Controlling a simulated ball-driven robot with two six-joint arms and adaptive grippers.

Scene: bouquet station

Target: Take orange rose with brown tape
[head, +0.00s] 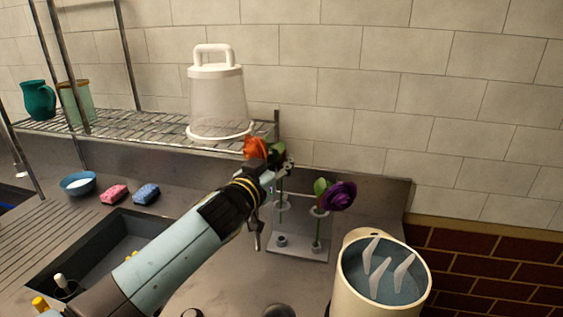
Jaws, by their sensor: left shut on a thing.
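An orange rose (256,147) shows just beyond the end of my left arm, at the middle of the head view. My left gripper (276,178) is at the flower stand (300,246) and is shut on the orange rose, largely hidden by my own wrist. The rose's stem and any brown tape on it are hard to make out. A purple rose (340,197) with a green leaf stands upright in the stand, right of my gripper. My right gripper is not in view.
A cream bucket (345,285) with pale upright pieces stands at the front right. A sink (95,262) lies at the left. Behind it are a blue bowl (78,183), a pink sponge (114,194) and a blue sponge (146,194). A wire shelf (150,128) holds a translucent container (218,102).

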